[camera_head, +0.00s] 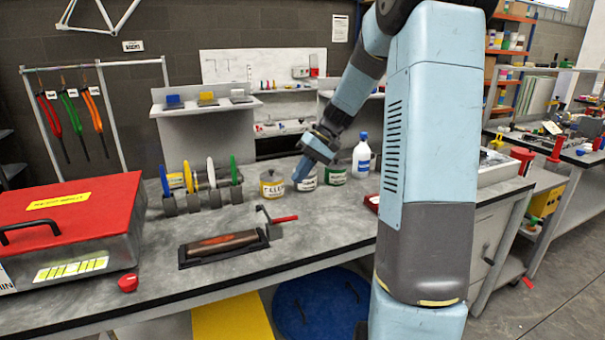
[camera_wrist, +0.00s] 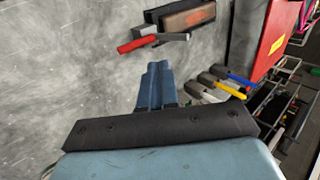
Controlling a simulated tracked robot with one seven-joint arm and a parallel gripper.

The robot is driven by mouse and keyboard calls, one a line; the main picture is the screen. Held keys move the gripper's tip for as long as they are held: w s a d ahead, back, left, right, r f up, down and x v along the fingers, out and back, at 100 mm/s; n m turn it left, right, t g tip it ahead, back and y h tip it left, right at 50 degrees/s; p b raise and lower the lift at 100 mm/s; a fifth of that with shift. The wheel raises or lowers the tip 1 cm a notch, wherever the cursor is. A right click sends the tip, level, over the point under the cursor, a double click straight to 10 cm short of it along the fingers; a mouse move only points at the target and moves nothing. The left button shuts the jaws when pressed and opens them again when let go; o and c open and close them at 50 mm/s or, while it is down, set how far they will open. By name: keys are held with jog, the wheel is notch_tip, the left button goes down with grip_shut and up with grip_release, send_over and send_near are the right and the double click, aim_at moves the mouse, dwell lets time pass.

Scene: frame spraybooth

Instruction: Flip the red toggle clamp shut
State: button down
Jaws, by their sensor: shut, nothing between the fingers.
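The toggle clamp (camera_head: 276,230) stands at the right end of a dark fixture (camera_head: 197,262) that bears a brown, rounded piece (camera_head: 222,242). Its red handle (camera_head: 284,219) sticks out to the right, roughly level, and a thin grey arm rises up and left from the clamp. In the wrist view the red handle (camera_wrist: 138,44) lies above and slightly left of my fingertips, with clear space between. My gripper (camera_head: 299,179) is over the bench behind the clamp, near the tins; its fingers (camera_wrist: 156,66) are shut and empty.
Several tins, one of them yellow-labelled (camera_head: 272,185), and a white bottle (camera_head: 361,157) stand at the back near my gripper. Upright coloured tools in holders (camera_head: 194,200) stand left of them. A red-lidded box (camera_head: 72,215) fills the bench's left end.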

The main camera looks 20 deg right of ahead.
send_near(275, 221)
jog(key=a, duration=0.2)
jog(key=shift+a, duration=0.25)
jog(key=shift+a+f, duration=0.15)
jog(key=shift+a, duration=0.35)
jog(key=shift+a+f, duration=0.2)
jog(key=shift+a, duration=0.3)
jog(key=shift+a+f, duration=0.25)
jog(key=shift+a, duration=0.4)
